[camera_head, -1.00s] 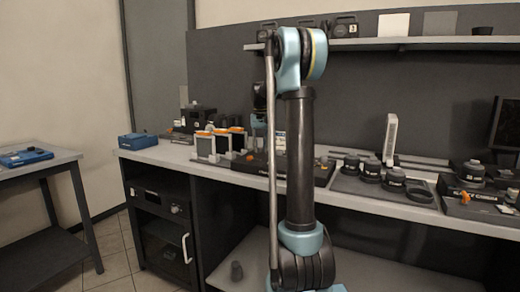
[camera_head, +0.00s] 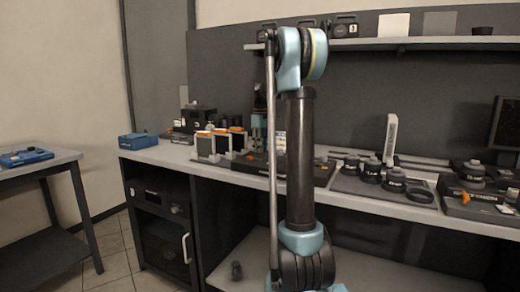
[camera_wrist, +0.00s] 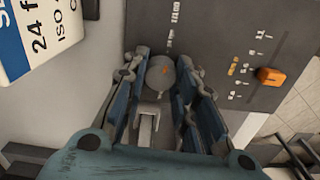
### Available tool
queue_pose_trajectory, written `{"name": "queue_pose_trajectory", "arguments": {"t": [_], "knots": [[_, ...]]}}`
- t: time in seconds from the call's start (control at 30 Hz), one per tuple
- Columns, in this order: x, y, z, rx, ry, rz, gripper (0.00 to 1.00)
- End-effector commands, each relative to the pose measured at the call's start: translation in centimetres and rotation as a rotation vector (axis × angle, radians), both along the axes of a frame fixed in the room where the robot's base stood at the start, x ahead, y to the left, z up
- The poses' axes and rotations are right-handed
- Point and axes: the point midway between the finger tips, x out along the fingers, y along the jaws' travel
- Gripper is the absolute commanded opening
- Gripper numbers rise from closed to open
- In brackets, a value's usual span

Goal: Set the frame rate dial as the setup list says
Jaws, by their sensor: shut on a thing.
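My gripper (camera_wrist: 163,80) is shut on the dial, with blue-padded fingers on either side. A white and blue setup list (camera_wrist: 35,35) at the upper left shows "24 f" and "ISO", cut off by the frame edge. In the head view my wrist (camera_head: 258,122) reaches down over the counter behind the arm column; the dial cannot be made out there.
An orange knob (camera_wrist: 270,77) stands on the panel right of the dial, beside white and orange marks. In the head view, orange-topped cases (camera_head: 205,145) stand left of my wrist. Lenses (camera_head: 395,178) lie on a tray to the right. A side table (camera_head: 40,160) stands left.

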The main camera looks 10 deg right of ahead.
Motion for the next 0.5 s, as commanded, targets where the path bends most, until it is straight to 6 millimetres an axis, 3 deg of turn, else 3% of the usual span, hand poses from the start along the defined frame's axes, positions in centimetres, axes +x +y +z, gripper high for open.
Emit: {"name": "queue_pose_trajectory", "arguments": {"t": [0.5], "knots": [[0.14, -0.13, 0.04, -0.002, -0.003, 0.102, 0.03]]}}
